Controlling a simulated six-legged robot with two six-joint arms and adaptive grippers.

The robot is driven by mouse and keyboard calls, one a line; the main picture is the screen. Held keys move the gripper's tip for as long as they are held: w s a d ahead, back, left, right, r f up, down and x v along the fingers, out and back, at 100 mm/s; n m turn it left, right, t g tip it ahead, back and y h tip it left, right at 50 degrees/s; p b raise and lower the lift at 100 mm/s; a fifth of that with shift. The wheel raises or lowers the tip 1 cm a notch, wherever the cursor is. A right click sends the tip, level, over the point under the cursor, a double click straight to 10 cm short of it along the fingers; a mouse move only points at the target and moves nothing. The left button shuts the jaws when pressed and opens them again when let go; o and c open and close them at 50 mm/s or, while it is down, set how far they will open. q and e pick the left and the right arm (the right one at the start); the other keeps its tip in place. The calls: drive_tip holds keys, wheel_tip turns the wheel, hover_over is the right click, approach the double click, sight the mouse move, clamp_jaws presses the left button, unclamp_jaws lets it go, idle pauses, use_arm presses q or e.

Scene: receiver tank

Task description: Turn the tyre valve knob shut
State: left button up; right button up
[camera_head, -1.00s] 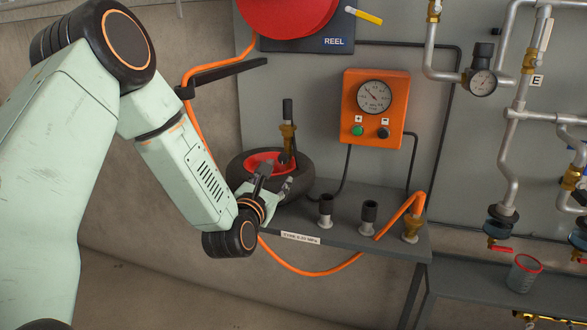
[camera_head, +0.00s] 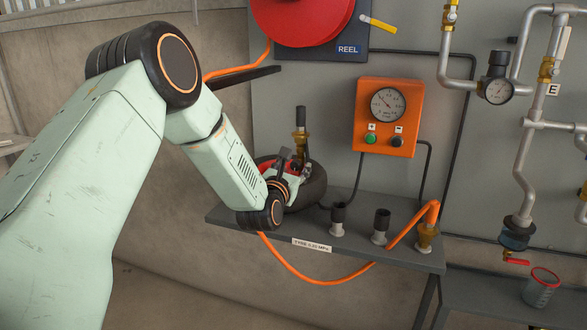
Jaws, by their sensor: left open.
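The tyre (camera_head: 312,190) lies on the grey shelf (camera_head: 395,252), with its red hub partly hidden behind my left gripper. A brass valve (camera_head: 300,143) with a tall black knob (camera_head: 300,116) stands upright at the tyre. My left gripper (camera_head: 295,158) is open, with its dark fingers at the tyre's hub, just below the knob and close to the brass valve body. I cannot tell whether a finger touches the valve. My right gripper is not in view.
An orange gauge box (camera_head: 386,140) hangs on the panel right of the tyre. Two black-capped fittings (camera_head: 381,222) and a brass fitting (camera_head: 426,238) with an orange hose stand on the shelf. The red reel (camera_head: 302,20) is above.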

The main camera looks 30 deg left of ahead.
use_arm(q)
drive_tip(key=shift+d+r, duration=0.1)
drive_tip(key=shift+d, duration=0.15)
drive_tip(key=shift+s, duration=0.1)
drive_tip(key=shift+c, duration=0.7)
drive_tip(key=shift+a, duration=0.15)
drive_tip(key=c, duration=0.5)
clamp_jaws()
